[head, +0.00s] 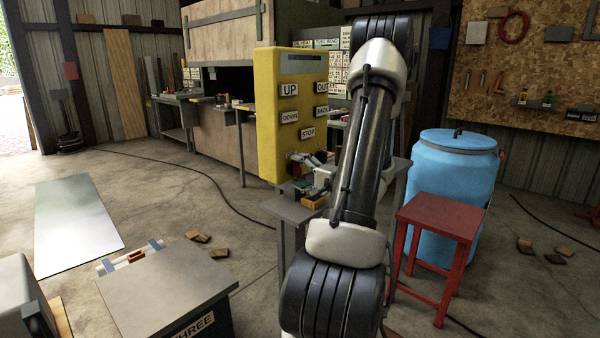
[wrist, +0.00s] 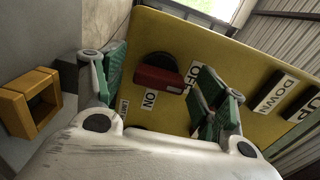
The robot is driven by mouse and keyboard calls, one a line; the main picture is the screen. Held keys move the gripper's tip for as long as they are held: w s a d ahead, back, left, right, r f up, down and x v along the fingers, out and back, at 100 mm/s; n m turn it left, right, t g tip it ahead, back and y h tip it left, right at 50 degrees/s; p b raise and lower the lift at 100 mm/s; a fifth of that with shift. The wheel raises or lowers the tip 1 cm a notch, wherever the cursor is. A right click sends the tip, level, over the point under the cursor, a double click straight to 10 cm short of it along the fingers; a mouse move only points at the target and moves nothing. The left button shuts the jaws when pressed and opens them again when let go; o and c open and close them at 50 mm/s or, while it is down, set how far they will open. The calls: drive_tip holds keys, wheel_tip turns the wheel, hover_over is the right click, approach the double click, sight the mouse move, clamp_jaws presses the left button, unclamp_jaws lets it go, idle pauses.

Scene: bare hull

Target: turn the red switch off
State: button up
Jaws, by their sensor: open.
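The red switch (wrist: 158,79) is a red bar handle on a black round base, on the yellow panel. In the wrist view its right end lies near the OFF label (wrist: 191,76), and the ON label (wrist: 150,99) is just below it. I cannot tell which label it is set to. My gripper (wrist: 162,76) is open, with one green-padded finger on each side of the switch; contact is not clear.
Labels UP (wrist: 305,107) and DOWN (wrist: 270,93) mark other dark controls on the panel. A yellow square-framed object (wrist: 28,102) is left of my gripper. A red stool (head: 440,215) and blue barrel (head: 453,185) stand to the right.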

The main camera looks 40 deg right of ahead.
drive_tip(key=s, duration=1.1)
drive_tip(key=shift+s+d, duration=0.35)
drive_tip(key=shift+d, duration=0.1)
